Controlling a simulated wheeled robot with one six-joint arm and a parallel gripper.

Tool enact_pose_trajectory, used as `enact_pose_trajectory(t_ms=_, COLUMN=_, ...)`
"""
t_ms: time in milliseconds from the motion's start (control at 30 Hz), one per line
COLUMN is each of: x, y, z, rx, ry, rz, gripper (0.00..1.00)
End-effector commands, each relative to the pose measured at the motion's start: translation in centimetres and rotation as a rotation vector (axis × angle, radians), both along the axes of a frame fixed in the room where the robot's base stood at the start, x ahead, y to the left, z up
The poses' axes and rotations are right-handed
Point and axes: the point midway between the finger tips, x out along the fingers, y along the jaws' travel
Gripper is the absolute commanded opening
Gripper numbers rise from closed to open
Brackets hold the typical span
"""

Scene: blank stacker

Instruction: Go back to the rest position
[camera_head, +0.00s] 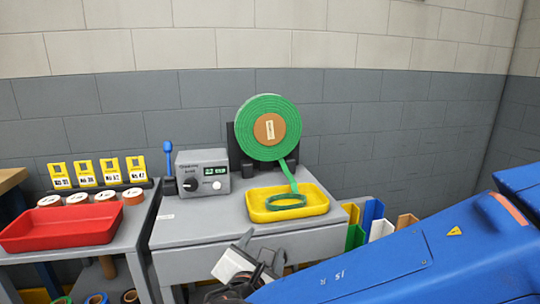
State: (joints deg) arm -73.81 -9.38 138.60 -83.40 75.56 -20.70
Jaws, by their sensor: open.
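My gripper (262,262) is in front of the grey table at the lower middle, at the end of my blue arm, which comes in from the right. Its jaws are open and I see nothing between them. It is apart from the yellow tray (316,205) behind it. Part of the gripper is dark and cut off by the lower edge of the picture.
A grey table (185,225) carries a large green roll (287,110), a grey control box (203,170) and the yellow tray. A red tray (60,229) and yellow cards stand on the left table. Coloured profiles (380,228) stand at the right.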

Motion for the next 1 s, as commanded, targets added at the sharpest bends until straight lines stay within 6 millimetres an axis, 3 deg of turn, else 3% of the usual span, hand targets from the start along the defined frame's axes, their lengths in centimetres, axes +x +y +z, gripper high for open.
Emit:
enact_pose_trajectory(t_ms=33, x=0.7, y=-2.3, z=-0.2, rx=0.035, ry=0.027, rz=-0.059, gripper=0.55)
enact_pose_trajectory(t_ms=200, x=1.8, y=-8.9, z=-1.6, rx=0.162, ry=0.117, rz=-0.247, gripper=0.55)
enact_pose_trajectory(t_ms=500, x=0.7, y=-18.7, z=-4.2, rx=0.423, ry=0.240, rz=-0.567, gripper=0.55)
enact_pose_trajectory(t_ms=800, x=-2.6, y=-25.6, z=-6.4, rx=0.723, ry=0.312, rz=-0.869, gripper=0.55)
enact_pose_trajectory(t_ms=1000, x=-5.2, y=-28.4, z=-7.6, rx=0.944, ry=0.332, rz=-1.055, gripper=0.55)
